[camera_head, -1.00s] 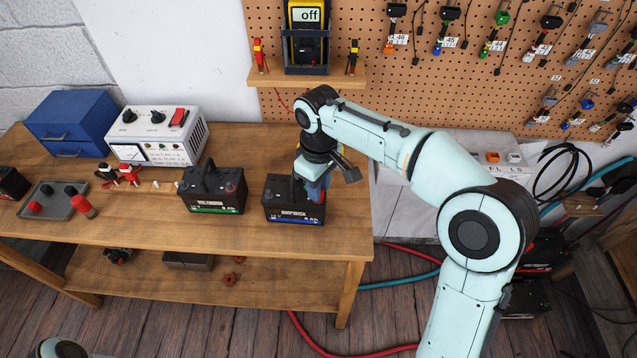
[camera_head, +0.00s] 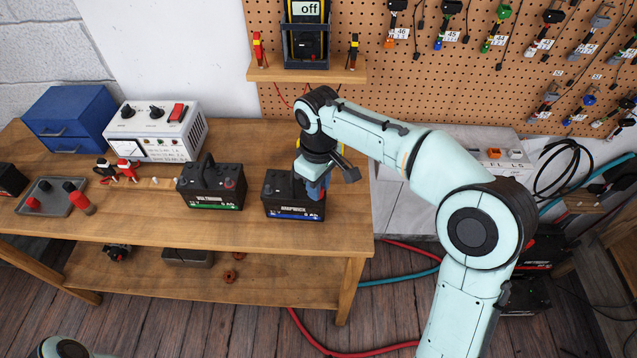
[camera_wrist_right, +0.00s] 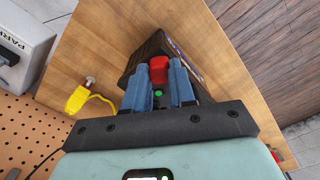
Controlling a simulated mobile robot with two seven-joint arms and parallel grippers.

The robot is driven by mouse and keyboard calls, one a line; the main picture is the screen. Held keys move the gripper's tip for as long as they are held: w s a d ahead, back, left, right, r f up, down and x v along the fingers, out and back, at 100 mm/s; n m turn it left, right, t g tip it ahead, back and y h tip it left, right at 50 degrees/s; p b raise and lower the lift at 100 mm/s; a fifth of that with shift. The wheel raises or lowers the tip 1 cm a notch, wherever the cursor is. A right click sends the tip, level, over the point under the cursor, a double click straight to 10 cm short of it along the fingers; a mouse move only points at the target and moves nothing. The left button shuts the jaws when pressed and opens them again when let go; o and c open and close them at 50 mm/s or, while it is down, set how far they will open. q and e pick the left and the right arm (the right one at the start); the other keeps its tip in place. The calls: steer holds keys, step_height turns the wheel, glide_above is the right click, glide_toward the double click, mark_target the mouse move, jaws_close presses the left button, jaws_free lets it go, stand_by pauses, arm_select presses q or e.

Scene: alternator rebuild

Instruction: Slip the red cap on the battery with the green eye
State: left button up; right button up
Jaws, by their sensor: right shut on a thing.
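The black battery (camera_head: 285,208) with the blue stripe stands near the right end of the wooden bench. It also shows in the right wrist view (camera_wrist_right: 152,46), where a small green dot (camera_wrist_right: 158,93) like an eye shows between the fingers. My right gripper (camera_head: 316,190) is low over this battery's right side. In the wrist view its blue fingers are shut on the red cap (camera_wrist_right: 158,68), at the battery's top. I cannot tell whether the cap is around the post. Another black battery (camera_head: 212,198), with a green stripe, stands to the left. Only a bit of my left arm shows, at bottom left.
A grey tray (camera_head: 62,207) with red and black caps lies at the bench's left. A white charger (camera_head: 160,133) and blue drawers (camera_head: 72,122) stand behind. A yellow clamp (camera_wrist_right: 78,98) lies behind the battery. Bare wood (camera_head: 150,225) lies along the front.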

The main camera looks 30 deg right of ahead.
steer(key=o, duration=0.8)
steer(key=shift+o, duration=0.2)
steer(key=shift+r, duration=0.1)
arm_select(q)
steer(key=w+r+p, duration=0.1)
steer(key=r, duration=0.1)
steer(key=w+r+p, duration=0.1)
steer(key=r+p, duration=0.1)
steer(key=shift+w, duration=0.2)
arm_select(e)
step_height(320, 180, up, 13)
arm_select(q)
steer(key=shift+s, duration=0.1)
